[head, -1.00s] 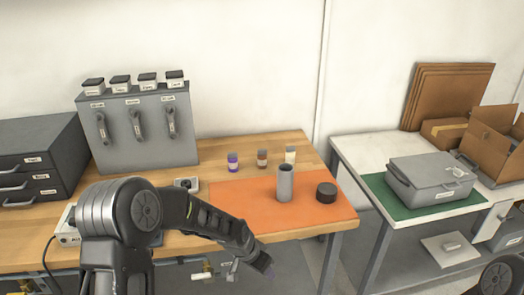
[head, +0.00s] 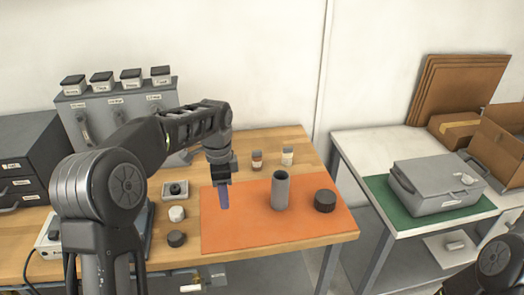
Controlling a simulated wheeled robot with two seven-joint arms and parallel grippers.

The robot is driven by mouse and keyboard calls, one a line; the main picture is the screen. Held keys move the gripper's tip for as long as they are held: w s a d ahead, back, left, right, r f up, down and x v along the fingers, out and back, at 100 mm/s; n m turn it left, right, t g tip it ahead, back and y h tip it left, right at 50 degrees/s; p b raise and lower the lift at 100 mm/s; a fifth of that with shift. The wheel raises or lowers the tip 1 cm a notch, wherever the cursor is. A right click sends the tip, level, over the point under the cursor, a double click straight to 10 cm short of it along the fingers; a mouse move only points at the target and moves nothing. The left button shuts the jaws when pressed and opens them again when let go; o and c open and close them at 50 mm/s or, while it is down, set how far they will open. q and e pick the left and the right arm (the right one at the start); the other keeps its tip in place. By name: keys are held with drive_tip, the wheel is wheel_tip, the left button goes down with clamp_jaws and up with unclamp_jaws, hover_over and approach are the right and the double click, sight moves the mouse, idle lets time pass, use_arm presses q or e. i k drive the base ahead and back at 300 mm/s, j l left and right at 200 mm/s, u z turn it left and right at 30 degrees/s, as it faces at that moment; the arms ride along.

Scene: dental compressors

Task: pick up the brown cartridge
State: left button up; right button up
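The brown cartridge (head: 257,161) stands upright near the back of the wooden table (head: 290,140), behind the orange mat (head: 240,236). It has a pale label and is in plain view in the head view. My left gripper (head: 224,200) points down over the left part of the mat, in front and to the left of the brown cartridge and apart from it. The purple cartridge is hidden, apparently behind this gripper. My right gripper is out of view.
A cream cartridge (head: 287,156) stands just right of the brown one. A grey open cylinder (head: 280,190) and a black round lid (head: 325,200) are on the mat. A white knob (head: 176,213) and dark cap (head: 176,238) lie left. A grey rack (head: 95,125) stands behind.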

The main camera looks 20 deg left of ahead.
sight(257, 155)
drive_tip(key=i, duration=1.1)
